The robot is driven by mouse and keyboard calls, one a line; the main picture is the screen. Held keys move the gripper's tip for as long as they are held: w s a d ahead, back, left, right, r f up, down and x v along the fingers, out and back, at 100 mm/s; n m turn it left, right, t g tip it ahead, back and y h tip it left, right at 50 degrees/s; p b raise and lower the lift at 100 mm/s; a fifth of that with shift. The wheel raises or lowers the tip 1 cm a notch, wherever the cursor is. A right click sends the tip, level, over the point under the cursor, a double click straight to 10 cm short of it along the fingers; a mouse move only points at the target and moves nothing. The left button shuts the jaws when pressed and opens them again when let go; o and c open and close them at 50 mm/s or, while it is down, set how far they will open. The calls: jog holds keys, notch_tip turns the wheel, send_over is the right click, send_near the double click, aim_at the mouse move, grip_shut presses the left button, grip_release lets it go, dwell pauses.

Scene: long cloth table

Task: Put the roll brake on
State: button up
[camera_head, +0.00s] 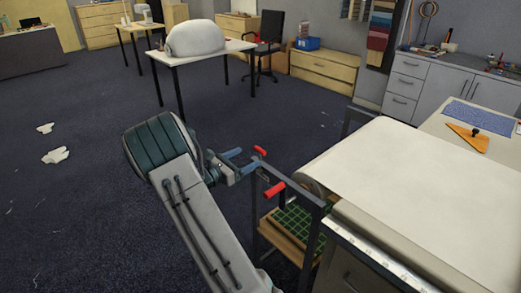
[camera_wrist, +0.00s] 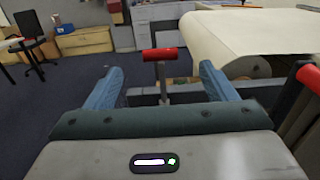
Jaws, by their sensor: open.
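A red-handled lever (camera_wrist: 160,54) stands on the dark metal frame of the cloth roll stand, likely the roll brake. In the wrist view it lies ahead, between my two blue fingers. My gripper (camera_wrist: 161,70) is open and empty, with no visible contact on the handle. In the head view my gripper (camera_head: 246,161) is beside the frame, pointing right, with a red handle (camera_head: 260,150) just beyond its fingertips. A second red handle (camera_head: 275,190) sits nearer on the frame; a red part (camera_wrist: 306,76) also shows at the wrist view's right edge. The lever's setting cannot be told.
The cloth roll (camera_head: 313,187) and long cloth-covered table (camera_head: 410,190) lie right of my gripper. Below is a shelf with a green grid mat (camera_head: 298,222). An orange tool (camera_head: 468,136) lies on the table. The dark floor (camera_head: 75,215) at left is mostly clear.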

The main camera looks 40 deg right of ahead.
aim_at(260, 149)
jog(key=d, duration=0.7)
jog(key=shift+w+d+p, duration=0.3)
jog(key=shift+p, duration=0.05)
jog(key=c, duration=1.3)
jog(key=shift+a+f, duration=0.1)
